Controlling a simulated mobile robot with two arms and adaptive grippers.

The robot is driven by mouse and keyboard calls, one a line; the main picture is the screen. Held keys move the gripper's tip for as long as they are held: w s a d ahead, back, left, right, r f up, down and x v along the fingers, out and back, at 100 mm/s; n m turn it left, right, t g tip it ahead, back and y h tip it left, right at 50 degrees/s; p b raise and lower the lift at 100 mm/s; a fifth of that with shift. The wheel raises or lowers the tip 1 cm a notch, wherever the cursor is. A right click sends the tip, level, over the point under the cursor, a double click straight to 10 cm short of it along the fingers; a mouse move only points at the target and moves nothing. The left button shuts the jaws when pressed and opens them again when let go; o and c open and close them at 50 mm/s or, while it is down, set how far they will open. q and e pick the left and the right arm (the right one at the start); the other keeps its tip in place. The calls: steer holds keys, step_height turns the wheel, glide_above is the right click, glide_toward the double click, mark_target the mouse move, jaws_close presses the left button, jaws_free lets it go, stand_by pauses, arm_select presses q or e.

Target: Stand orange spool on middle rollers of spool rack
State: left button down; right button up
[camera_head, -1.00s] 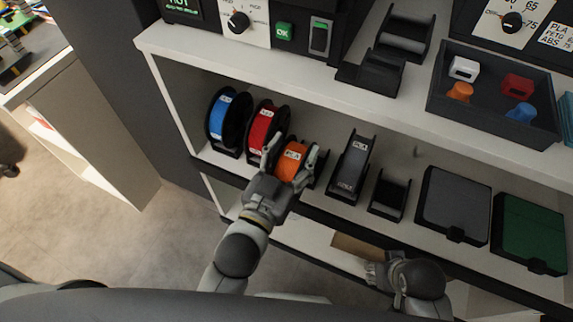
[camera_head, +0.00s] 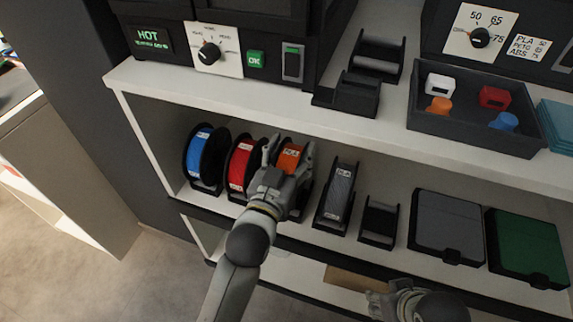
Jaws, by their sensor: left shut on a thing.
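The orange spool (camera_head: 290,155) stands upright in the third place of the row on the lower shelf, between the red spool (camera_head: 240,165) and the grey spool (camera_head: 340,191). My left gripper (camera_head: 288,160) is shut on it, with a finger at each side. The hand hides the spool's lower part and the rollers under it, so I cannot tell whether it touches them. The blue spool (camera_head: 200,154) stands at the row's left end, and an empty roller stand (camera_head: 379,222) is at its right end. My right gripper (camera_head: 383,303) is low in view, its fingers unclear.
The upper shelf (camera_head: 330,118) overhangs the row. On it are a roller stand (camera_head: 377,65) and a dark tray (camera_head: 470,128) of small coloured parts. A grey case (camera_head: 447,222) and a green case (camera_head: 525,243) lie right of the row.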

arm_select(q)
steer(key=shift+w+d+f, duration=0.2)
steer(key=shift+w+f, duration=0.3)
steer(key=shift+w, duration=0.15)
steer(key=shift+f+b, duration=0.55)
steer(key=shift+f, duration=0.35)
arm_select(e)
steer(key=shift+w+a+r+t+y, duration=0.25)
steer(key=shift+w+t, duration=0.25)
steer(key=shift+w, duration=0.4)
steer(key=shift+w+a+r+t, duration=0.25)
steer(key=shift+w+t, duration=0.25)
steer(key=shift+w, duration=0.45)
steer(key=shift+w+a+r+t+y, duration=0.15)
steer(key=shift+w+a+t, duration=0.3)
steer(key=shift+w, duration=0.45)
steer(key=shift+d, duration=0.1)
arm_select(q)
steer(key=shift+c, duration=1.8)
jaws_free()
steer(key=shift+o, duration=0.2)
steer(key=shift+f, duration=0.1)
steer(key=shift+s+f, duration=0.1)
steer(key=v, duration=1.2)
